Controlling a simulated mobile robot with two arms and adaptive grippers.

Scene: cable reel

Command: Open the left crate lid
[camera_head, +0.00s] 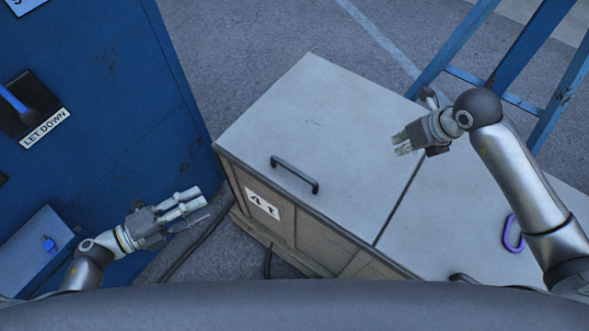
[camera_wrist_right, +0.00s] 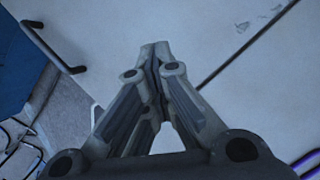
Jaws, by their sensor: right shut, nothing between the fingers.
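The left crate lid (camera_head: 318,135) is a flat grey panel lying closed on the wooden crate (camera_head: 320,241). Its black bar handle (camera_head: 295,174) stands near the front edge and also shows at the upper left of the right wrist view (camera_wrist_right: 52,48). My right gripper (camera_head: 402,143) is over the lid's right part, away from the handle; its fingers are together and empty in the right wrist view (camera_wrist_right: 157,50). My left gripper (camera_head: 194,203) is left of the crate, apart from the handle; its finger opening is unclear.
The right lid (camera_head: 450,220) adjoins across a dark seam, with a purple ring (camera_head: 513,233) on it and a dark handle (camera_head: 464,278) at its front. A blue cabinet (camera_head: 100,120) stands left, a blue frame (camera_head: 530,50) upper right. Dark cables (camera_head: 197,244) lie by the crate.

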